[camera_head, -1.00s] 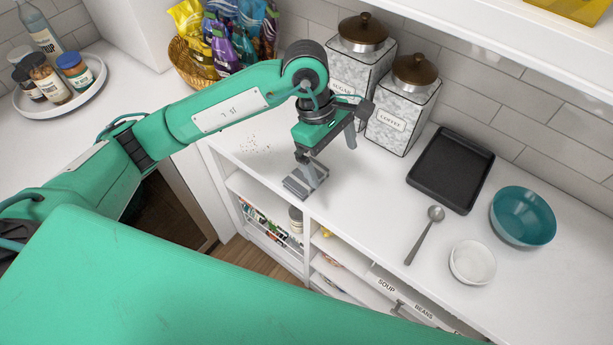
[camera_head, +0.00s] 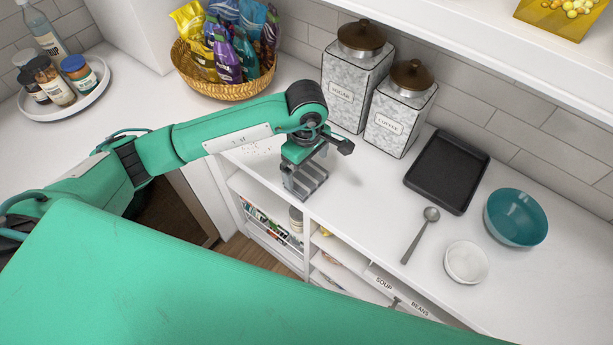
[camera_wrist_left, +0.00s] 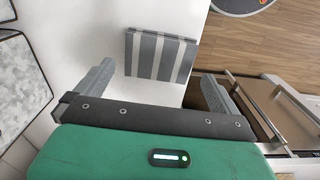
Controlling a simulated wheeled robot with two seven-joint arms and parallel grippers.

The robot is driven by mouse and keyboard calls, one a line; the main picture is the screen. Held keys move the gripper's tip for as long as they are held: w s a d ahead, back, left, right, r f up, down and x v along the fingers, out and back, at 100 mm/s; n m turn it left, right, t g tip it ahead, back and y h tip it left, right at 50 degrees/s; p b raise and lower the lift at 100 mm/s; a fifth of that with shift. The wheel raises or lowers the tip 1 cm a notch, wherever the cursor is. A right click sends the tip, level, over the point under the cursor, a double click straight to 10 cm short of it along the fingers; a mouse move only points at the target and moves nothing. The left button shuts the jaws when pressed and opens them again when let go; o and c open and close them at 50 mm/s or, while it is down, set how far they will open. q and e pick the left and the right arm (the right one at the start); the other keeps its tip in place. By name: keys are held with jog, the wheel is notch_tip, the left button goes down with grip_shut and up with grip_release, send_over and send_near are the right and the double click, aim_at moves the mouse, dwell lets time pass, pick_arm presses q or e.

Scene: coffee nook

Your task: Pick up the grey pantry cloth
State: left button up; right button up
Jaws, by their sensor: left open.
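The grey pantry cloth (camera_wrist_left: 160,56) is a folded, grey-and-white striped piece lying flat at the edge of the white counter in the left wrist view. In the head view the cloth (camera_head: 308,187) shows only partly, below my left gripper (camera_head: 304,177), which covers some of it. In the left wrist view my left gripper (camera_wrist_left: 153,76) is open, with its fingers spread to either side of the cloth's near edge and nothing between them. The cloth appears just ahead of the fingertips; I cannot tell the exact gap. My right gripper is not in view.
Sugar (camera_head: 346,92) and coffee (camera_head: 391,122) canisters stand close behind the gripper. A black tray (camera_head: 447,172), spoon (camera_head: 419,236), white bowl (camera_head: 466,263) and teal bowl (camera_head: 515,218) lie to the right. A snack basket (camera_head: 222,84) is behind the arm. Shelves open below the counter's front edge.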

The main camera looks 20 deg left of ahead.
aim_at(308, 178)
pick_arm(q)
jog(key=f, duration=0.1)
jog(key=f+p, duration=0.2)
jog(key=f, duration=0.1)
jog(key=shift+s+d, duration=0.1)
jog(key=shift+d, duration=0.15)
jog(key=shift+f+p, duration=0.3)
jog(key=shift+f, duration=0.1)
jog(key=c, duration=0.7)
jog(key=shift+r, duration=0.1)
jog(key=shift+r+b, duration=0.4)
jog(key=shift+r, duration=0.25)
notch_tip(308, 178, up, 19)
jog(key=b, duration=0.5)
jog(key=shift+f, duration=0.2)
jog(key=shift+o, duration=0.4)
